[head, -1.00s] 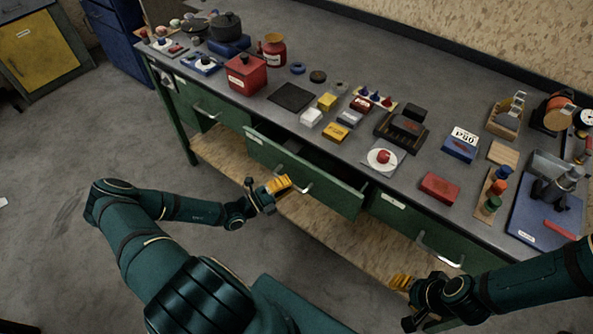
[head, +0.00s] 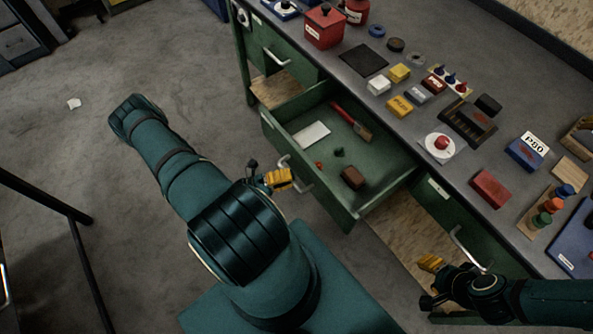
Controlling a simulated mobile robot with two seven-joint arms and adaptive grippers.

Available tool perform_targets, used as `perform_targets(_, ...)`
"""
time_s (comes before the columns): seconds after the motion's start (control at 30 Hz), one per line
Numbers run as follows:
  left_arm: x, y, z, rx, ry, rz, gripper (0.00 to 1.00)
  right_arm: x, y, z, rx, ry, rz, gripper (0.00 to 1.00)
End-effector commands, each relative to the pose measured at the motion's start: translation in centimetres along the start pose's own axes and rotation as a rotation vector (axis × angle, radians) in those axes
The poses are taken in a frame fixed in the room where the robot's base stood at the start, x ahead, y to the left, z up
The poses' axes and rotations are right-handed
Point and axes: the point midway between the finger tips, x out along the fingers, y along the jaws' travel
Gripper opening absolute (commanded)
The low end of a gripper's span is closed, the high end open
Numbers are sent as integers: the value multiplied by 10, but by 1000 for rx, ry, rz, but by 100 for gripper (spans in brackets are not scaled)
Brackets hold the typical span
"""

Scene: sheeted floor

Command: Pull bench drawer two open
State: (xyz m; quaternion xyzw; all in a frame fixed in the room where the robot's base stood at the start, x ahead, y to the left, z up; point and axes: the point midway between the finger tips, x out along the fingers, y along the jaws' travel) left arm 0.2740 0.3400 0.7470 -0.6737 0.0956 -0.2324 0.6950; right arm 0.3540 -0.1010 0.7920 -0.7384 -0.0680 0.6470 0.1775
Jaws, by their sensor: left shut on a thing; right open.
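The middle green bench drawer (head: 320,190) stands pulled well out of the bench, with its inside showing. My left gripper (head: 285,178) is shut on its metal handle (head: 302,182) at the drawer's front. Inside lie a red-handled brush (head: 352,121), a white card (head: 311,134), a brown block (head: 353,177), a small red piece (head: 319,165) and a small dark piece (head: 339,152). My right gripper (head: 430,263) is open and empty, low in front of the right drawer (head: 455,215).
The left drawer (head: 283,50) and right drawer look closed. The bench top (head: 420,60) carries a red box (head: 325,27), small coloured boxes, a red button on a white plate (head: 440,148) and a blue box (head: 527,153). The floor (head: 130,60) at left is mostly clear.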

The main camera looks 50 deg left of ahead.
Motion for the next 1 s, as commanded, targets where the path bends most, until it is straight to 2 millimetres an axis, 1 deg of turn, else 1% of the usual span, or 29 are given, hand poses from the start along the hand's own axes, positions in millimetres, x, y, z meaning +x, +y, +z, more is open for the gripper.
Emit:
perform_targets(0.4,-1,-1,-2,-1,1,-4,0,0,0,0,0,0,0,47)
perform_targets(0.43,-1,-1,-2,-1,1,-3,23,0,0,0,0,0,0,47)
perform_targets(0.5,-1,-1,-1,-1,1,-3,43,0,0,0,0,0,0,47)
perform_targets(0.83,-3,0,-1,0,0,0,43,0,0,0,0,0,0,47)
perform_targets(0.93,-11,0,-1,1,-1,1,43,0,0,0,0,0,0,47)
perform_targets(1.0,-21,0,-1,2,0,2,43,0,0,0,0,0,0,47)
